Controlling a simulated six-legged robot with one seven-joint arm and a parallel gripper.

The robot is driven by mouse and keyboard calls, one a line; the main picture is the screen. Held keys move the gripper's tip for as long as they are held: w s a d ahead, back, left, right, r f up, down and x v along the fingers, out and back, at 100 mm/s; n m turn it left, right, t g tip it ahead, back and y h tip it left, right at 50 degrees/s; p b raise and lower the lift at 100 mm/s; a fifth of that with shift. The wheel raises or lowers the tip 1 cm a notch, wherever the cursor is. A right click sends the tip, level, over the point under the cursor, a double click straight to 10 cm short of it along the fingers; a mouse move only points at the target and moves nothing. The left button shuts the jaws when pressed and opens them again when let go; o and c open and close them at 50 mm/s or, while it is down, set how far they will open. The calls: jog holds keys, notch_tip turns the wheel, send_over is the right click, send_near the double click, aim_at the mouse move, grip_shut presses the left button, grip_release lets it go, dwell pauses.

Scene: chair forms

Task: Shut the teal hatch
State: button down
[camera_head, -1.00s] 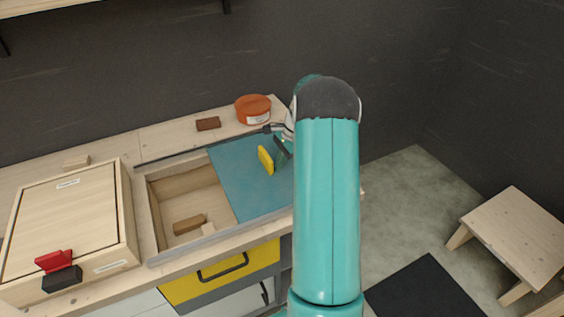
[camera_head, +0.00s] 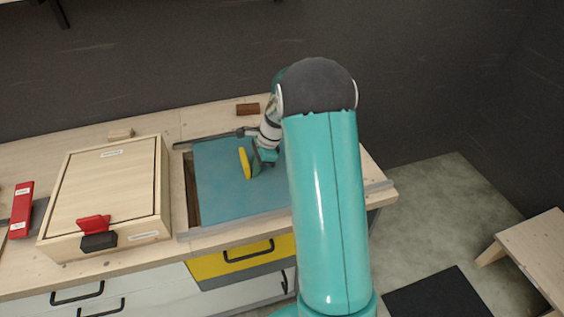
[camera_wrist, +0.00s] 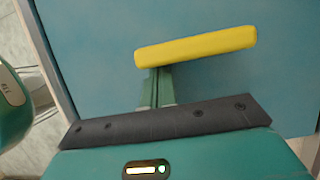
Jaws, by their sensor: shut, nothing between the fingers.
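The teal hatch (camera_head: 228,192) is a flat sliding panel in a frame set in the wooden counter. It covers most of the opening, and a narrow dark gap (camera_head: 191,190) shows at its left edge. A yellow upright handle (camera_head: 245,163) stands on the panel; it also shows in the wrist view (camera_wrist: 196,47). My gripper (camera_head: 257,166) is right of the handle, low over the panel. In the wrist view its shut fingers (camera_wrist: 158,78) reach the handle's side and appear to touch it. My arm hides the panel's right part.
A wooden box with a lid (camera_head: 104,190) and a red-and-black latch (camera_head: 97,232) stands left of the hatch. A red block (camera_head: 20,210) lies at far left. A brown block (camera_head: 248,109) lies behind the hatch. A wooden stool (camera_head: 535,250) stands on the floor at right.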

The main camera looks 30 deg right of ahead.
aim_at(233, 181)
jog(key=a, duration=0.2)
jog(key=w+a, duration=0.1)
jog(key=a, duration=0.3)
jog(key=shift+w+a, duration=0.15)
jog(key=shift+w, duration=0.25)
